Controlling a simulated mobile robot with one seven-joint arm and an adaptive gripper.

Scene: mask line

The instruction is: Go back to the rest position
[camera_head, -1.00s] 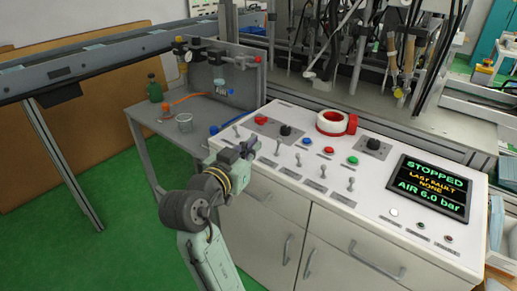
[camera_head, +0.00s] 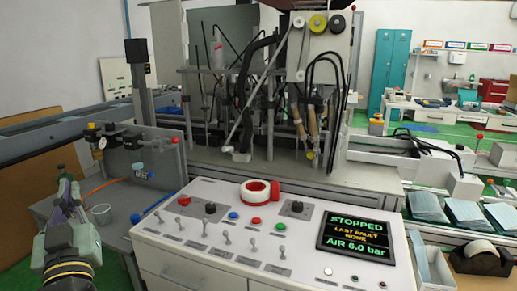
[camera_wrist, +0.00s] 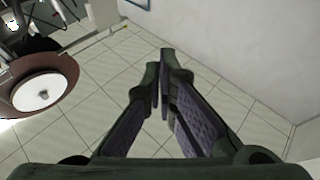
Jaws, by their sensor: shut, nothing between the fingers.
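My gripper (camera_head: 68,182) is at the lower left of the head view, raised and pointing upward, left of the control panel (camera_head: 157,236). Its fingers are together and hold nothing. In the wrist view the dark green fingers with purple inner pads close to a narrow gap at the tips (camera_wrist: 164,76). Beyond them are pale square tiles and a plain wall, with no object at the fingertips.
The panel carries switches, buttons, a red-and-white tape roll (camera_head: 256,193) and a screen (camera_head: 354,236) reading STOPPED. Machinery stands behind. A brown reel (camera_wrist: 45,88) shows in the wrist view.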

